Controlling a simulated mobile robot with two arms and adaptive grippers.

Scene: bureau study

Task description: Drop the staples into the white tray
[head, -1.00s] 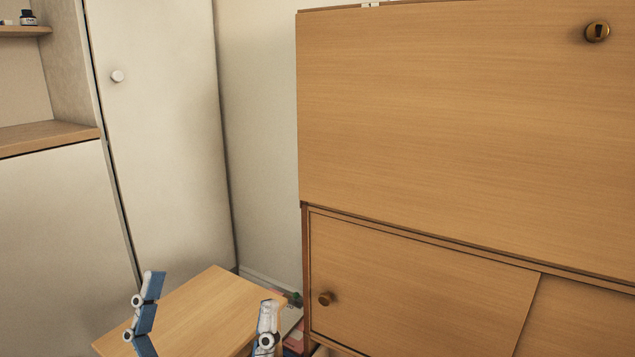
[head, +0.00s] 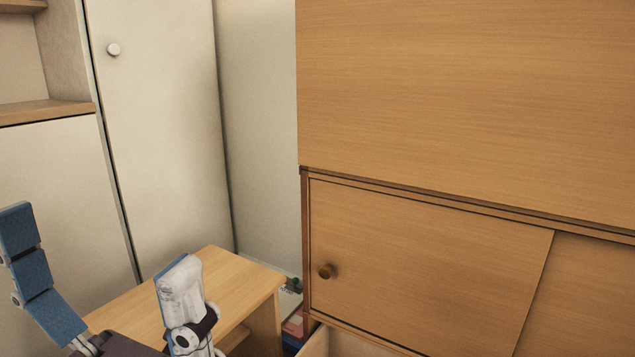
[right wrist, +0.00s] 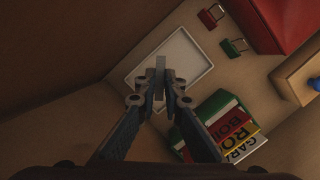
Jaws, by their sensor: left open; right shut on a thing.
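In the right wrist view my right gripper (right wrist: 166,92) is shut on a thin grey strip, which looks like the staples (right wrist: 160,66). The strip sticks out past the fingertips and appears over the white tray (right wrist: 192,58). The tray is shallow and looks empty where it shows; the fingers hide part of it. I cannot tell the height of the strip above it. In the head view my left gripper (head: 98,245) is open and empty, in front of the low wooden table. The right gripper, staples and tray do not show in the head view.
In the head view are a wooden bureau (head: 430,255), a low table (head: 235,278) and a pale cupboard (head: 165,140).

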